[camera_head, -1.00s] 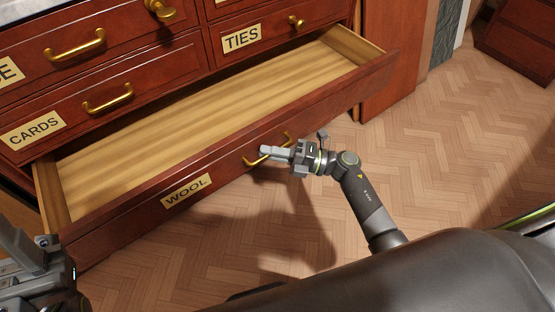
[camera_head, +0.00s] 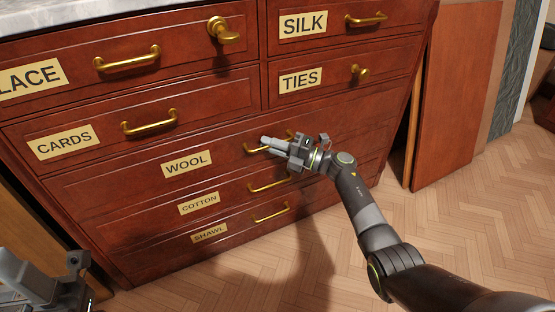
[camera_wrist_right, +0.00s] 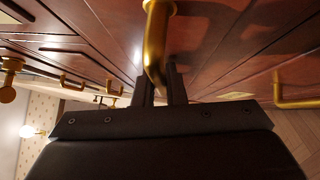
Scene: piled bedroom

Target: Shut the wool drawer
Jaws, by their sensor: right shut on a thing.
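The wool drawer (camera_head: 225,160) shows in the head view as a wide red-brown front with a WOOL label, level with the fronts around it. Its inside is not visible. My right gripper (camera_head: 270,143) is shut on the drawer's brass handle (camera_head: 252,148). In the right wrist view the handle (camera_wrist_right: 155,45) runs down between the fingers of the right gripper (camera_wrist_right: 162,85). My left gripper (camera_head: 50,278) is at the lower left of the head view, apart from the dresser; its fingertips do not show clearly.
CARDS (camera_head: 95,140) and TIES (camera_head: 330,80) drawers sit above, COTTON (camera_head: 215,203) and SHAWL (camera_head: 225,233) drawers below, all flush. A brown panel (camera_head: 455,100) stands right of the dresser. The wood floor (camera_head: 470,230) at the right is clear.

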